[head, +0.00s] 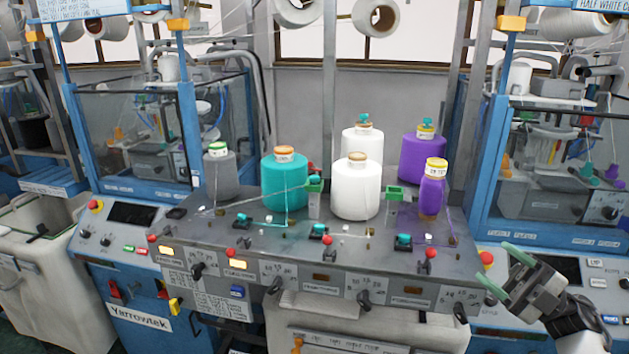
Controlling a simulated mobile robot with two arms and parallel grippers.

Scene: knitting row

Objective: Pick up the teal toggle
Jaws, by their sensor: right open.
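Several small teal toggle-like pieces sit on the grey sloped panel. One teal toggle (404,240) is at the right, one (318,230) in the middle and one (242,218) at the left, each near a red ball knob. Another teal piece (364,119) is on top of the rear white cone. I cannot tell which one the task means. My right gripper (500,267) is at the lower right, open and empty, with green-tipped fingers. It is beside the panel's right end, apart from the toggles. My left gripper is not in view.
On the panel stand a grey cone (219,177), a teal cone (284,183), a white cone (357,189), a purple cone (423,155) and a smaller purple bottle-like cone (432,190). Black levers (364,299) line the front edge. Blue-framed machines flank both sides.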

